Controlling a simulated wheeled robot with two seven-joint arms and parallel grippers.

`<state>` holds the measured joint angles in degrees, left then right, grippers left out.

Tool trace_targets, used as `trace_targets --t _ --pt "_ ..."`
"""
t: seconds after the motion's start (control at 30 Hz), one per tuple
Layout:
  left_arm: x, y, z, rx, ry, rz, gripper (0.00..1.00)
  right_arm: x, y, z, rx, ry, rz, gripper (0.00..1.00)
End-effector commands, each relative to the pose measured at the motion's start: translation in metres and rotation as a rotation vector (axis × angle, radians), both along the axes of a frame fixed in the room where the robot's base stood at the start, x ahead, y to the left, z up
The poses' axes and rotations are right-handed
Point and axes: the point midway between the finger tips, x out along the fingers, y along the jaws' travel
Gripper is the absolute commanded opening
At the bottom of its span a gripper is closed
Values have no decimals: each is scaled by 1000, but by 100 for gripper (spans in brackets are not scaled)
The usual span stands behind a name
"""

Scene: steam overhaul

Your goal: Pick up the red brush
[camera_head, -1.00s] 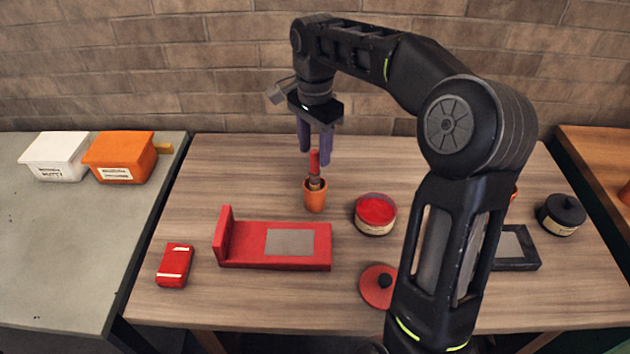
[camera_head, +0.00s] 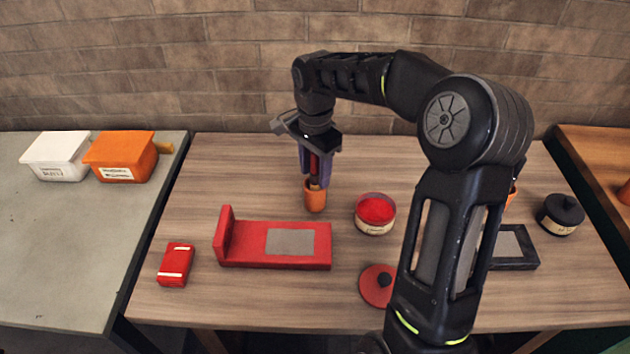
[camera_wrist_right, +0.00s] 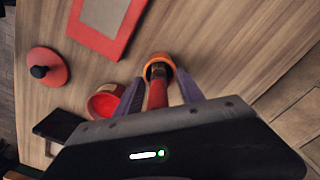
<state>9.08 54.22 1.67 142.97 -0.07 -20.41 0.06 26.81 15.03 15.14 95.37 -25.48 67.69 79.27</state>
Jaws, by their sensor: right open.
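The red brush (camera_head: 314,168) stands upright in a small orange cup (camera_head: 315,199) on the wooden table. Its handle points up. My right gripper (camera_head: 316,179) comes down from above with its fingers on either side of the handle. In the right wrist view the brush (camera_wrist_right: 157,96) lies between the two open fingers (camera_wrist_right: 160,92), and the orange cup (camera_wrist_right: 158,66) shows just beyond the fingertips. The fingers hide part of the handle in the head view. My left gripper does not show.
A red stand with a grey plate (camera_head: 270,258) lies in front of the cup. A red tin (camera_head: 375,228) stands to its right, with a red lid (camera_head: 372,295) nearer. A red box (camera_head: 175,265) lies at left. A black tin (camera_head: 561,214) stands at far right.

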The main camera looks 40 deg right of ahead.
Motion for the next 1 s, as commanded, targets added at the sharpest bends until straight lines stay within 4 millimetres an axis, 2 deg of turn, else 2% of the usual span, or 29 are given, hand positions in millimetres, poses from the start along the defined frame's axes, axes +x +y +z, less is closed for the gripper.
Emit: trace_targets --t 0.47,1.0 --pt "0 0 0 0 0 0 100 0 0 0 0 0 1 45" --pt "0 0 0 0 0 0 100 0 0 0 0 0 1 2"
